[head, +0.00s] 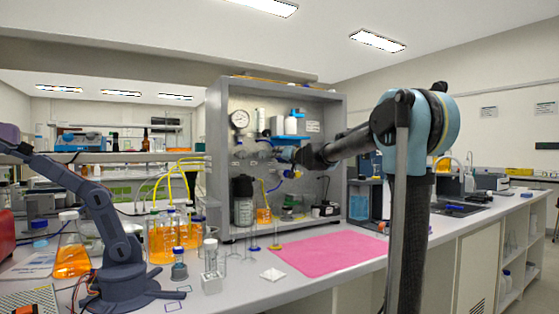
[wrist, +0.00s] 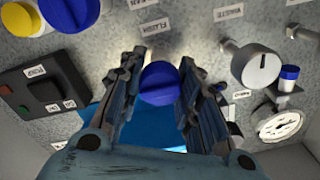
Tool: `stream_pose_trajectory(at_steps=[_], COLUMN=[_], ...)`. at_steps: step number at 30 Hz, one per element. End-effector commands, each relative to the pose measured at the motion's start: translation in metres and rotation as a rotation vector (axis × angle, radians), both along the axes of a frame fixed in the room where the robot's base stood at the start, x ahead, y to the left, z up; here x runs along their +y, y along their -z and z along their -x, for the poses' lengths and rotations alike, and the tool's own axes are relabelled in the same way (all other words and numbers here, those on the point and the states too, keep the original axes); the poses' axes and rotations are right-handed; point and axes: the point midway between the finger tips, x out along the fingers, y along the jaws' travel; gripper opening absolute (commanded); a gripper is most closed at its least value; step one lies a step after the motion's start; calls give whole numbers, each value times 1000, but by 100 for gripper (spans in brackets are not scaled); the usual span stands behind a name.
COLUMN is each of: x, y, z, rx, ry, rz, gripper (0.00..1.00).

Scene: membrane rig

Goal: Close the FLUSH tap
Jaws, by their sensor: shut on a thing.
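The FLUSH tap is a round blue knob (wrist: 159,85) on the grey panel, just below the FLUSH label (wrist: 156,27) in the wrist view. A pale bar-like mark cannot be made out on it, so its turn position is unclear. My gripper (wrist: 160,72) has one dark finger on each side of the knob and is shut on it. In the head view my gripper (head: 287,155) reaches into the grey rig cabinet (head: 213,160) at the panel, and the arm hides the FLUSH tap there.
In the wrist view a grey WASTE knob (wrist: 256,66), a gauge (wrist: 279,123) and a black switch box (wrist: 45,88) are close by. Another blue knob (wrist: 70,12) is at the upper left. Flasks and a pink mat (head: 325,254) lie on the bench.

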Motion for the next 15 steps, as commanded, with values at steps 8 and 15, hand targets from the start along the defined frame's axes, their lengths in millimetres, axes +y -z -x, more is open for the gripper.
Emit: stream_pose_trajectory(at_steps=[8,15], x=[-2,-3], y=[0,1], z=[-1,-2], rx=[83,204], ry=[6,7], rz=[-123,-303], gripper=[7,7])
